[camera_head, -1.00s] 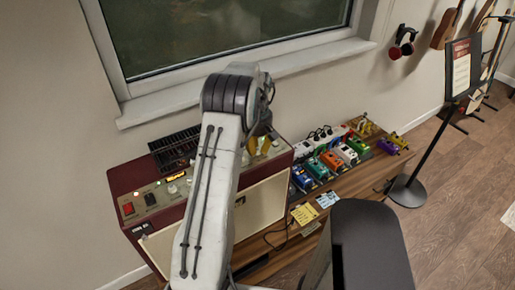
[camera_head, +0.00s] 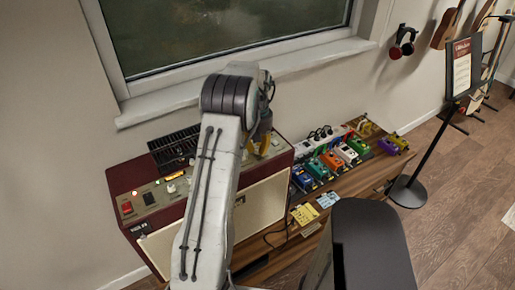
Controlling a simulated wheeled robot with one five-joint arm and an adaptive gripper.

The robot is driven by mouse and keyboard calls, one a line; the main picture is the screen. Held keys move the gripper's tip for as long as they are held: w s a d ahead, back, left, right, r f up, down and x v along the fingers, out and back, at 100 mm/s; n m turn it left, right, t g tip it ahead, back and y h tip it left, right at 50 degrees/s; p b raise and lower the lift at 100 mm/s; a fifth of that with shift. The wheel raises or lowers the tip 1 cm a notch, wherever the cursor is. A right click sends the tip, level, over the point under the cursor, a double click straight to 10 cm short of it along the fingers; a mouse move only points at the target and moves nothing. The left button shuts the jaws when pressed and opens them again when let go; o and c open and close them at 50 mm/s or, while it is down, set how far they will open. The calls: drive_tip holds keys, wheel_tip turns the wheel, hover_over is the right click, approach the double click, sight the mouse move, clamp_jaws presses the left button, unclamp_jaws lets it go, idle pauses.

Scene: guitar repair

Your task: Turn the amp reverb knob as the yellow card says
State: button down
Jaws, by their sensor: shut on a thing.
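The dark red amp (camera_head: 125,182) stands below the window, with its control panel on top and a cream front. White knobs show on the right part of its panel, with one knob (camera_head: 275,142) right of my gripper. My gripper (camera_head: 256,146) points down at this part of the panel, its yellow fingers partly hidden by my arm. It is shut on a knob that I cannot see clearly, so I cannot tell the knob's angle. The yellow card (camera_head: 304,214) lies right of the amp; its writing is too small to read.
A wooden bench (camera_head: 368,180) right of the amp holds several coloured pedals (camera_head: 330,161) and a white power strip (camera_head: 308,144). A pale blue card (camera_head: 327,200) lies beside the yellow one. A black sign stand (camera_head: 408,190) is at the right. The windowsill (camera_head: 150,108) runs behind my arm.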

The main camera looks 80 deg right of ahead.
sight(258, 148)
drive_tip(key=m, duration=0.5)
drive_tip(key=shift+f+m, duration=0.15)
drive_tip(key=shift+m, duration=0.15)
drive_tip(key=m, duration=0.5)
drive_tip(key=shift+b, duration=0.35)
drive_tip(key=shift+m, duration=0.4)
drive_tip(key=c, duration=1.1)
unclamp_jaws()
drive_tip(key=shift+c, duration=0.2)
wheel_tip(258, 148, up, 12)
